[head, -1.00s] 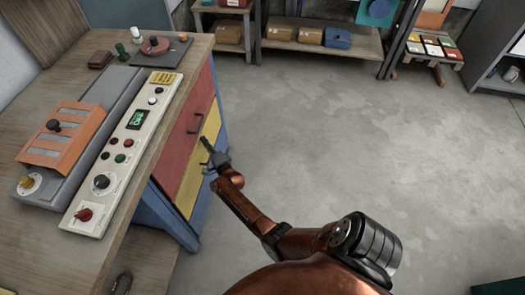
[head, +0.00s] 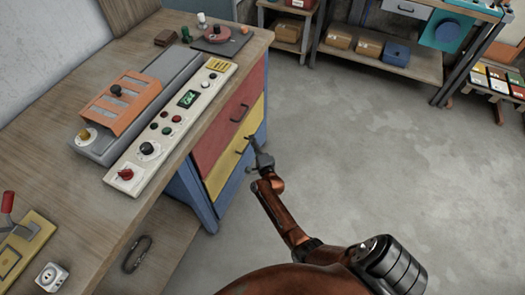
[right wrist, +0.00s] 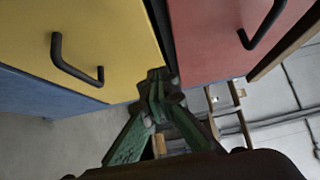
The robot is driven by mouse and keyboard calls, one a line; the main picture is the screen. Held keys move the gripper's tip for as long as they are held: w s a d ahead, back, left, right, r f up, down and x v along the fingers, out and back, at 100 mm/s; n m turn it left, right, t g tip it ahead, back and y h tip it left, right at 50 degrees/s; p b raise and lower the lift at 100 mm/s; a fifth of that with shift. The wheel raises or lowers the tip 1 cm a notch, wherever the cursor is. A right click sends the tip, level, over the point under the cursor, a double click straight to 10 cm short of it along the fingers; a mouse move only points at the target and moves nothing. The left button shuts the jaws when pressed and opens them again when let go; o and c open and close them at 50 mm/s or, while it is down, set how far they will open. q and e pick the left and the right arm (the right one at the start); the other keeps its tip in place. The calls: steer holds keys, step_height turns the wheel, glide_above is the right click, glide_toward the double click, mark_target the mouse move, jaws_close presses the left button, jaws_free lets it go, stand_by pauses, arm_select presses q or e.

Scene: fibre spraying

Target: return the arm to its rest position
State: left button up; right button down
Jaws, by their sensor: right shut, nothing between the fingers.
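My right arm comes in from the bottom of the head view, and its gripper (head: 256,153) is beside the front of the drawer cabinet, near the yellow drawer (head: 232,150). The gripper also shows in the right wrist view (right wrist: 157,84), with its green fingers shut and nothing between them. In that view the yellow drawer (right wrist: 100,35) is at the left and the red drawer (right wrist: 215,40) at the right, both with dark handles. I cannot tell whether the fingers touch the cabinet. My left gripper is not in view.
A workbench (head: 100,215) holds a white control panel (head: 170,125) with knobs and buttons, and a grey unit with an orange part (head: 117,100). Shelves with boxes (head: 368,47) stand at the back. The concrete floor (head: 400,150) right of the cabinet is clear.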

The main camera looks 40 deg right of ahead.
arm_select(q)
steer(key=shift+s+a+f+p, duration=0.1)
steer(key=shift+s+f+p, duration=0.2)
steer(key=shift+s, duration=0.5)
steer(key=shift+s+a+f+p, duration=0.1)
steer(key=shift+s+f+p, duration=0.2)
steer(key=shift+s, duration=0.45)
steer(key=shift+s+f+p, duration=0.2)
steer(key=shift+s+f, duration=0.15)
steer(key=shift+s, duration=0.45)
arm_select(e)
steer(key=v, duration=0.6)
steer(key=shift+s+d, duration=0.35)
steer(key=shift+f, duration=0.15)
